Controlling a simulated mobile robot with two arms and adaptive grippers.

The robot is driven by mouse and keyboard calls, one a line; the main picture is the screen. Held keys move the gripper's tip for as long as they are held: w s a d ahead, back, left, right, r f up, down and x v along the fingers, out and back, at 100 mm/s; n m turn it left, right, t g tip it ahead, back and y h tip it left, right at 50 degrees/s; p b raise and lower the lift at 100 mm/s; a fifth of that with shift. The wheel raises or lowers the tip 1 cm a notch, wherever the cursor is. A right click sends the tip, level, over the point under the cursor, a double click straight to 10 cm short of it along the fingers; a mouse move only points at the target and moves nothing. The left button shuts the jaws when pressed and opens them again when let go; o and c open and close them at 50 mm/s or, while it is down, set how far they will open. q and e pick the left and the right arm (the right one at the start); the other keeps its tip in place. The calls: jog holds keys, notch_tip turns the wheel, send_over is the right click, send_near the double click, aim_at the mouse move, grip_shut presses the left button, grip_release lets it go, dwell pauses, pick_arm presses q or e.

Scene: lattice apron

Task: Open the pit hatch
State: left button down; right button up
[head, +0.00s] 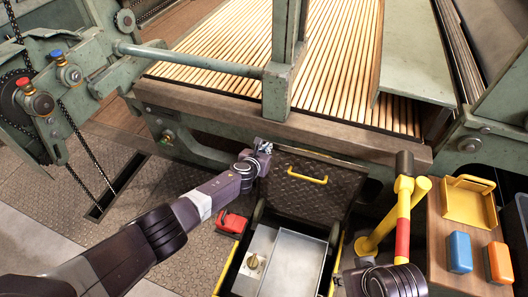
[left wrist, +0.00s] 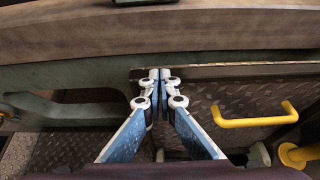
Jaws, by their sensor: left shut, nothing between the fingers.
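The pit hatch lid (head: 310,187) is a dark patterned metal plate with a yellow handle (head: 307,178). It stands raised and tilted back at the far side of the pit, below the machine's front beam. The pit (head: 223,281) is open, with a yellow-edged frame. My left gripper (head: 263,147) is shut and empty at the lid's upper left corner. In the left wrist view its closed tips (left wrist: 159,76) are near the lid's top edge, with the handle (left wrist: 256,114) to the right. I cannot tell whether they touch the lid. My right gripper's fingers do not show.
A metal box (head: 294,262) and a brass-coloured knob (head: 254,262) show inside the pit. A red object (head: 232,223) lies at its left. A yellow post (head: 382,228) and a red-banded lever (head: 403,212) stand at its right, beside a wooden cabinet (head: 452,238). The machine beam (head: 330,133) runs behind.

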pick_arm(q)
jog(key=v, duration=1.2)
jog(key=shift+s+f, duration=0.1)
jog(key=shift+f, duration=0.05)
